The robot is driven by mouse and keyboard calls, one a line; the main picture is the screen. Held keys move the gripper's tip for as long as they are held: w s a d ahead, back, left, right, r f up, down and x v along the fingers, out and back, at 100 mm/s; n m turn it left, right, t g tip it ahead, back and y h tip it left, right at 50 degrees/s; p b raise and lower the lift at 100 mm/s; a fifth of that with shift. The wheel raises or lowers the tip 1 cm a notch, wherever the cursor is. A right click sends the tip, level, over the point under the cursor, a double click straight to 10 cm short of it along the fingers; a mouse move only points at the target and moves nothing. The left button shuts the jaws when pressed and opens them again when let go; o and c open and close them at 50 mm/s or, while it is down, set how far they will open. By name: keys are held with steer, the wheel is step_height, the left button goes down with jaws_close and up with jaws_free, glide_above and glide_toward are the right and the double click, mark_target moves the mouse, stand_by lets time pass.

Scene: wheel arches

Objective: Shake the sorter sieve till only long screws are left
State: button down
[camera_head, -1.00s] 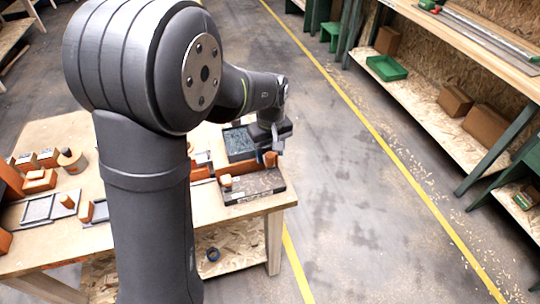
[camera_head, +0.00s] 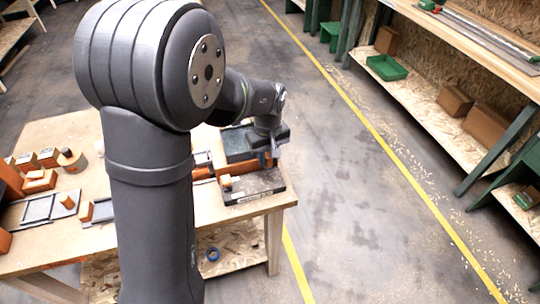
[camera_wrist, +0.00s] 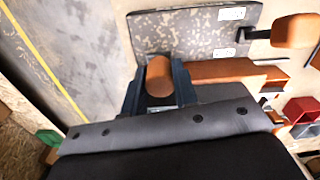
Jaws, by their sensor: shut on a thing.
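My gripper (camera_wrist: 160,95) is shut on an upright orange handle (camera_wrist: 158,72) in the wrist view. In the head view my gripper (camera_head: 264,158) is at the right side of a dark, shallow tray that looks like the sorter sieve (camera_head: 236,146), near the table's right edge. Orange shows below the sieve's front edge. The sieve's contents are too small and dark to tell, so I cannot make out any screws. The wrist view does not show the inside of the sieve.
A grey speckled plate with an orange knob (camera_head: 225,181) lies in front of the sieve; the plate (camera_wrist: 190,35) also shows in the wrist view. Orange blocks and grey frames (camera_head: 45,207) stand at left on the wooden table (camera_head: 245,208).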

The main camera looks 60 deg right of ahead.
steer(key=shift+w+a, duration=1.2)
steer(key=shift+w, duration=0.1)
steer(key=c, duration=1.2)
jaws_free()
steer(key=shift+a, duration=0.1)
steer(key=shift+o, duration=0.4)
steer(key=shift+r, duration=0.15)
step_height(320, 180, up, 17)
steer(key=shift+r, duration=0.1)
